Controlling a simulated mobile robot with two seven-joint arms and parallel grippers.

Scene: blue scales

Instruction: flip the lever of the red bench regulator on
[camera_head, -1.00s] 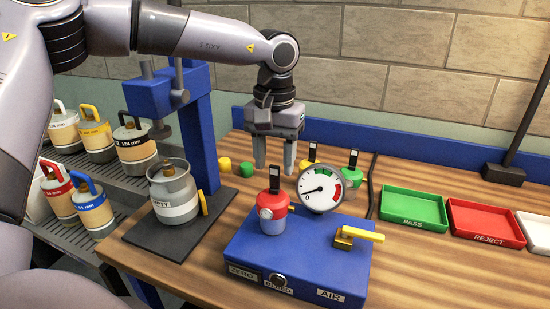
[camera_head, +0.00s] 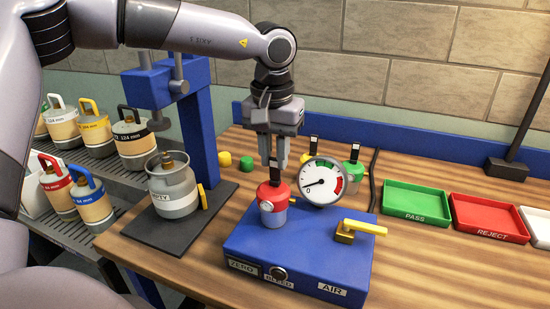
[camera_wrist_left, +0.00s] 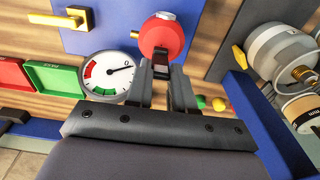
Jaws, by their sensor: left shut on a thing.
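The red regulator (camera_head: 272,196) stands on the blue bench box (camera_head: 240,241), with a red cap and a bluish-grey lower body. Its black lever (camera_head: 275,174) stands upright on top and also shows in the left wrist view (camera_wrist_left: 161,66). My left gripper (camera_head: 274,160) has come down from above onto this lever. Its two fingers are shut on the lever, just over the cap. In the left wrist view the fingers (camera_wrist_left: 165,88) lie on either side of the lever, with the red cap (camera_wrist_left: 161,36) beyond. The fingers hide part of the lever. My right gripper is out of view.
A round gauge (camera_head: 318,186) stands close right of the regulator. A yellow valve handle (camera_head: 364,227) sits on the box. A green regulator (camera_head: 353,171) stands behind, and the yellow one is mostly hidden. A press with a canister (camera_head: 174,190) stands left; trays (camera_head: 418,203) lie right.

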